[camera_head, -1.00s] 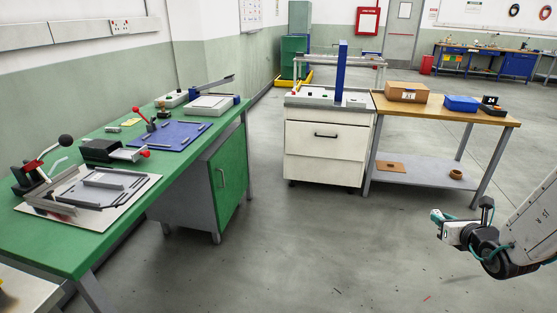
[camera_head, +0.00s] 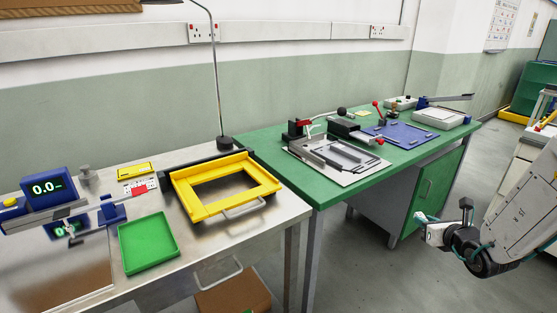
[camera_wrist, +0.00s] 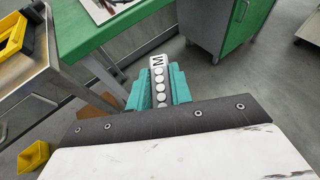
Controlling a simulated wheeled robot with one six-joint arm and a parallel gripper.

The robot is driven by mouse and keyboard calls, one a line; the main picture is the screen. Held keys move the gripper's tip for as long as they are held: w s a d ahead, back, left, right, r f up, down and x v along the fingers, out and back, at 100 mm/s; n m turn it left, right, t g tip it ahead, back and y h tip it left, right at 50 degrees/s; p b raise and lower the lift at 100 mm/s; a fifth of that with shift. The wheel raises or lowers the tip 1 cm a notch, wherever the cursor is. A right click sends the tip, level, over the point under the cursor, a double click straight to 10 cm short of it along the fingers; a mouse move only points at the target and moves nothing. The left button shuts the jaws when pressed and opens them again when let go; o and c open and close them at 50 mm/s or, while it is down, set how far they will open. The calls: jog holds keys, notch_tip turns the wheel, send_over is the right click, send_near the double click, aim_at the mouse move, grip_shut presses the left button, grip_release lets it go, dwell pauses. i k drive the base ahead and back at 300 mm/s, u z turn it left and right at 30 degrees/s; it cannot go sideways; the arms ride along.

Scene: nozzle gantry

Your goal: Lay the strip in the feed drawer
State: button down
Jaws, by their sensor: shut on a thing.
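The strip (camera_wrist: 159,72) is white, with a row of pale discs and a letter M at its far end. My gripper (camera_wrist: 158,90) has teal fingers shut on it in the wrist view, and the strip sticks out past the fingertips. In the head view my gripper (camera_head: 425,226) is at the right, above the floor in front of the green bench; the strip is not clear there. A yellow frame with a metal handle (camera_head: 217,207), possibly the feed drawer, lies on the steel table at left. I cannot tell for sure which thing is the feed drawer.
The steel table (camera_head: 205,262) also holds a green tray (camera_head: 148,243) and a digital scale display (camera_head: 48,188). The green bench (camera_head: 270,146) carries a clamp fixture (camera_head: 335,155) and a blue mat (camera_head: 400,135). A cardboard box (camera_head: 232,293) stands below. Floor between my arm and the tables is clear.

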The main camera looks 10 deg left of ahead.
aim_at(363, 137)
jog(key=u, duration=0.35)
jog(key=i, duration=1)
